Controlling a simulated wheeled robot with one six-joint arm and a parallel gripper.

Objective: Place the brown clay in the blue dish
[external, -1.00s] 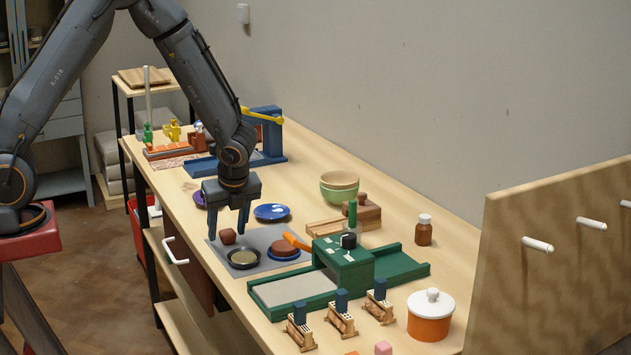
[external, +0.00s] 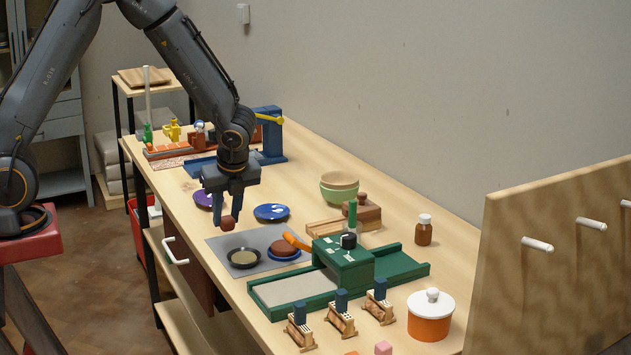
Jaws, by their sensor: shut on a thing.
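The brown clay (external: 228,223) is a small reddish-brown lump between the fingertips of my gripper (external: 229,216). My gripper is shut on it and holds it above the table, over the back left part of a grey mat. The blue dish (external: 271,212) is a shallow round dish with small pale marks, lying on the table just to the right of my gripper. The clay is apart from the dish.
The grey mat (external: 222,244) bears a dark pan (external: 243,257) and a blue plate with a brown disc (external: 284,248). A purple dish (external: 204,199) is left of my gripper. Green bowls (external: 340,190), a wooden block (external: 366,213) and a green press (external: 343,262) stand to the right.

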